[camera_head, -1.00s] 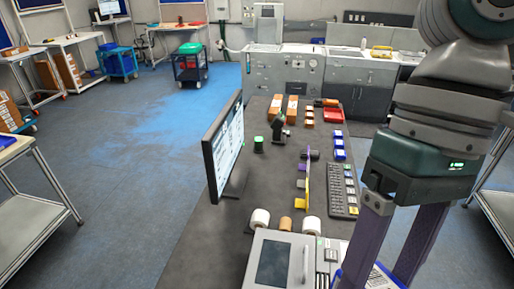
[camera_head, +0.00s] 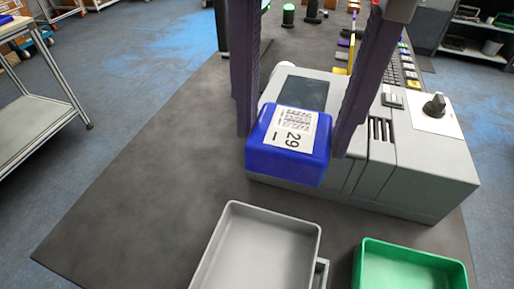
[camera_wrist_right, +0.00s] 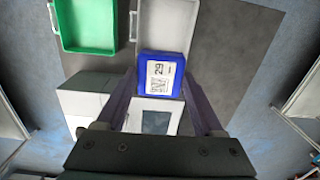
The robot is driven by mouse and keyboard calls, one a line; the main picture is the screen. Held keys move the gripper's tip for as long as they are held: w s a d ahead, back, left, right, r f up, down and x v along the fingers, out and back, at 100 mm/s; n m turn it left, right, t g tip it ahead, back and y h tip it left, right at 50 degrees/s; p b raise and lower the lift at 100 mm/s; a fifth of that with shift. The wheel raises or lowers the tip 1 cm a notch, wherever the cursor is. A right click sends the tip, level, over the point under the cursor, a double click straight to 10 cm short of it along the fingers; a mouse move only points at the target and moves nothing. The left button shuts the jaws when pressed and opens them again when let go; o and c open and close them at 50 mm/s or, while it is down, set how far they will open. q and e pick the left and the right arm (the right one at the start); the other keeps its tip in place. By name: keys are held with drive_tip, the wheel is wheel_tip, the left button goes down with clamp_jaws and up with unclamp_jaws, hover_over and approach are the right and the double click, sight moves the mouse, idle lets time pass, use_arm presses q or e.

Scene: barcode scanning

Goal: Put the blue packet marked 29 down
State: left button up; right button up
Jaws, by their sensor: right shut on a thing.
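The blue packet (camera_head: 268,158) has a white label with the number 29 facing up. My right gripper (camera_head: 292,140) is shut on the packet, with one purple finger on each side of it. In the head view the packet appears in front of the grey machine's near side and beyond the grey tray. It also shows in the right wrist view (camera_wrist_right: 161,90) between the fingertips. I cannot tell its exact height, but it looks held above the table. My left gripper is not in view.
A grey tray (camera_head: 231,212) lies at the front of the dark table (camera_head: 130,205). A green tray (camera_head: 412,254) is to its right. The grey machine (camera_head: 425,165) with a screen and black knob stands behind. The table's left part is clear.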

sight(271, 122)
drive_tip(key=f+b, duration=0.1)
drive_tip(key=a+f+b, duration=0.1)
drive_tip(key=f+b, duration=0.1)
drive_tip(key=f, duration=0.1)
drive_tip(key=shift+w+a, duration=0.2)
drive_tip(key=shift+a, duration=0.1)
wheel_tip(271, 122, down, 15)
drive_tip(key=b, duration=0.3)
drive_tip(key=shift+r+b, duration=0.2)
drive_tip(key=shift+b, duration=0.1)
wheel_tip(271, 122, down, 4)
drive_tip(key=shift+f+b, duration=0.15)
drive_tip(key=shift+b, duration=0.35)
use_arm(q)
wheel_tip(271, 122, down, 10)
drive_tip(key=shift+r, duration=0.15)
use_arm(e)
drive_tip(key=shift+f, duration=0.35)
drive_tip(key=o, duration=1.5)
drive_tip(key=shift+f, duration=0.15)
